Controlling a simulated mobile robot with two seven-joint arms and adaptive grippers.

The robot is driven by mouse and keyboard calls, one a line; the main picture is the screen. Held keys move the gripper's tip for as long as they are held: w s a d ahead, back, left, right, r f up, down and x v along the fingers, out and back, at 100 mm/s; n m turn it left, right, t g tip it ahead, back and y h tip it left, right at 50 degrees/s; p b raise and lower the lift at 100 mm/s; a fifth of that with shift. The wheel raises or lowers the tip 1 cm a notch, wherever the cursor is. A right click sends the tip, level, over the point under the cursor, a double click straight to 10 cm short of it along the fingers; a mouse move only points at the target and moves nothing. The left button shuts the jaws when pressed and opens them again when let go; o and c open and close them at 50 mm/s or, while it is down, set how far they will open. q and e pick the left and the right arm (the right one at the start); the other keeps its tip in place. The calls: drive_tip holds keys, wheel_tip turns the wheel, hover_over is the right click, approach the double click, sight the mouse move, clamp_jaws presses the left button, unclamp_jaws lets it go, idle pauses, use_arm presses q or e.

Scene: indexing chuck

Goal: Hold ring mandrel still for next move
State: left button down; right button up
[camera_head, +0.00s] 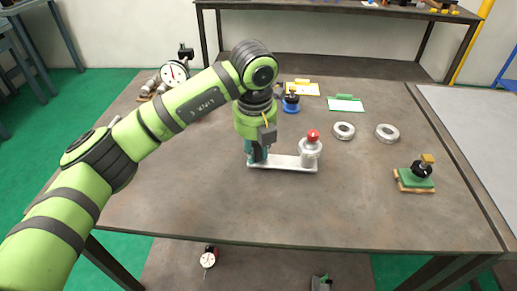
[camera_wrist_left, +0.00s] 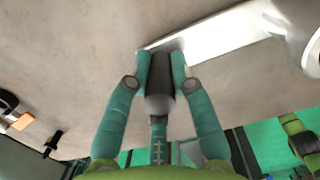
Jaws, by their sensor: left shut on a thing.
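A dark grey cylinder (camera_wrist_left: 160,85), which I take to be the ring mandrel, stands between the teal fingers of my left gripper (camera_wrist_left: 158,72) in the left wrist view. The fingers press on it from both sides. In the head view my left gripper (camera_head: 258,153) points down over the left end of a pale flat bar (camera_head: 287,163); the cylinder is mostly hidden there. The bar also shows in the left wrist view (camera_wrist_left: 225,32). A silver round fixture with a red knob (camera_head: 312,140) stands on the bar's right end, apart from the gripper. My right gripper is not seen.
Two metal rings (camera_head: 387,133) lie to the right. A green block with a black knob (camera_head: 416,175) is near the right edge. A blue-based part (camera_head: 291,102), a yellow card and a green card (camera_head: 345,104) lie behind. A dial gauge (camera_head: 174,72) stands back left. The front table is clear.

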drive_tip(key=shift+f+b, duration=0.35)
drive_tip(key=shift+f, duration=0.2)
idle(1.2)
